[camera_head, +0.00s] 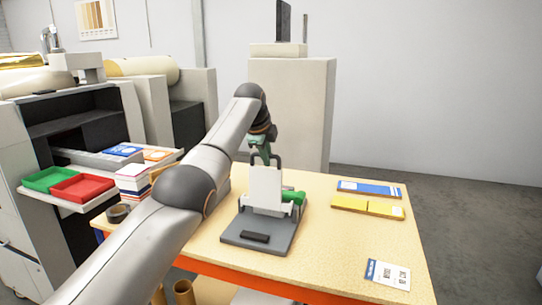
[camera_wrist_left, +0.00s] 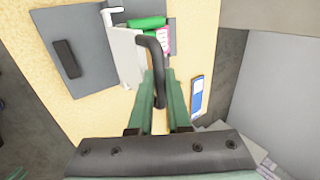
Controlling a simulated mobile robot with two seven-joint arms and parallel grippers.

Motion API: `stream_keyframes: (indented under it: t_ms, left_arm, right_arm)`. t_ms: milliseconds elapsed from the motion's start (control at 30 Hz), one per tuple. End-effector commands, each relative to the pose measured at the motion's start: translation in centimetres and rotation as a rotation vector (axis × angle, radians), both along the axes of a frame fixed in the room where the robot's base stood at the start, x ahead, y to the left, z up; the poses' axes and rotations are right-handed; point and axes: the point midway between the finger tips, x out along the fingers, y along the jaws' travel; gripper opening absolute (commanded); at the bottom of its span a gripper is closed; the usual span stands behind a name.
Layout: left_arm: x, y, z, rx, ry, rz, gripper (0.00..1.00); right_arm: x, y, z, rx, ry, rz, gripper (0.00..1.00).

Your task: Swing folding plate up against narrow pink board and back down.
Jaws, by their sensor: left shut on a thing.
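The folding plate (camera_head: 266,187) is a pale plate standing close to upright on a grey base (camera_head: 259,233) with a dark block. It also shows at a steep angle in the left wrist view (camera_wrist_left: 128,57). A dark looped handle (camera_wrist_left: 160,75) rises from its top edge. My left gripper (camera_head: 262,150) is shut on this handle, its green fingers (camera_wrist_left: 160,98) on either side of it. The narrow pink board (camera_wrist_left: 163,40) shows as a small pink patch behind the plate, beside a green cylinder (camera_wrist_left: 146,23). Whether plate and board touch cannot be told. My right gripper is out of view.
The base stands on a yellow-topped table (camera_head: 340,240). Blue (camera_head: 370,188) and yellow (camera_head: 368,207) packs lie at the right, and a printed card (camera_head: 388,274) at the front right. Green (camera_head: 48,179) and red (camera_head: 82,187) trays stand at the left. The table's right middle is clear.

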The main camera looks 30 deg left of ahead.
Motion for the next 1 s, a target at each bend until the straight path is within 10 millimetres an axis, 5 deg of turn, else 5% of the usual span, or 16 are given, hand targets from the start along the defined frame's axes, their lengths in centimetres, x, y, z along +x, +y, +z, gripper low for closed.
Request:
stream_keyframes:
  t_ms: [467, 500, 733, 1000]
  left_arm:
    - [-0.27, -0.06, -0.50, -0.005, 0.019, 0.001, 0.00]
    - [-0.27, -0.06, -0.50, -0.005, 0.019, 0.001, 0.20]
    - [-0.26, -0.04, -0.52, -0.005, 0.019, 0.000, 0.46]
    - [-0.34, -0.06, -0.62, -0.005, 0.022, 0.000, 0.46]
  right_arm:
    - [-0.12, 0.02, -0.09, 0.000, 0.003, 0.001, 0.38]
    - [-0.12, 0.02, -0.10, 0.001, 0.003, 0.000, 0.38]
    - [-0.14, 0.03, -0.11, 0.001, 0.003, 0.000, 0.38]
    - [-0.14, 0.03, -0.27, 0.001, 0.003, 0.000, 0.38]
